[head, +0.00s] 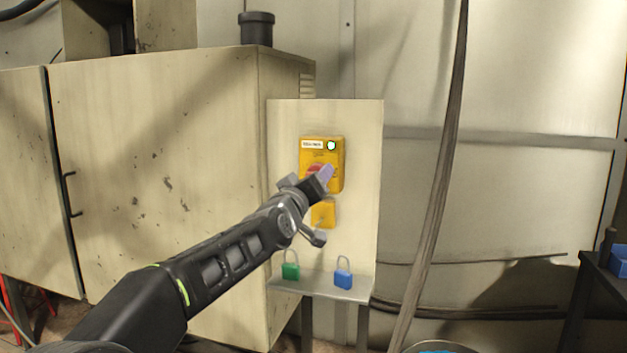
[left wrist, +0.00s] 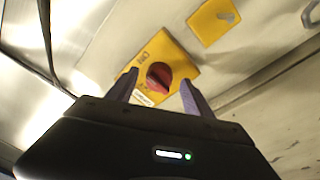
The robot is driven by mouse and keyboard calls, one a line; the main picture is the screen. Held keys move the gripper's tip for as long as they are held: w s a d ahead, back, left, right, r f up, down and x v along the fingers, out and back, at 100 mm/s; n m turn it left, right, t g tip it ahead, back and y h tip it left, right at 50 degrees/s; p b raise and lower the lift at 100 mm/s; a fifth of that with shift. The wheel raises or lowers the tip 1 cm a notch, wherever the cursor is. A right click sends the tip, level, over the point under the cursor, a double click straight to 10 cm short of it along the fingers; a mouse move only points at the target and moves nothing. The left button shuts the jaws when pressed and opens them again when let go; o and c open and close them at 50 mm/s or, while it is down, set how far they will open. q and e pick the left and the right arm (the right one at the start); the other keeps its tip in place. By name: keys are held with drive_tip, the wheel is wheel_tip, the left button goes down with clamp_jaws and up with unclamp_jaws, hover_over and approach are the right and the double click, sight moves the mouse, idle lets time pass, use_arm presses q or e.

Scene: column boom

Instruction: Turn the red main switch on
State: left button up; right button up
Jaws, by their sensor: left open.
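The red main switch (head: 313,169) is a round red knob on a yellow box (head: 338,180) with a white label and a lit green-white lamp (head: 331,146), fixed to a cream panel. In the head view my left gripper (head: 325,175) is in front of the knob and partly hides it. In the left wrist view the red knob (left wrist: 159,77) shows between and beyond the two open fingertips (left wrist: 158,84). I cannot tell whether the fingers touch it. My right gripper is not in view.
A yellow plate (head: 323,213) hangs below the box, partly behind my gripper. A green padlock (head: 290,271) and a blue padlock (head: 343,279) stand on the small shelf (head: 322,287). A cream cabinet (head: 150,150) is at left. A dark hanging cable (head: 441,170) runs right of the panel.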

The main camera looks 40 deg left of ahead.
use_arm(q)
drive_tip(key=v, duration=0.7)
idle(0.4)
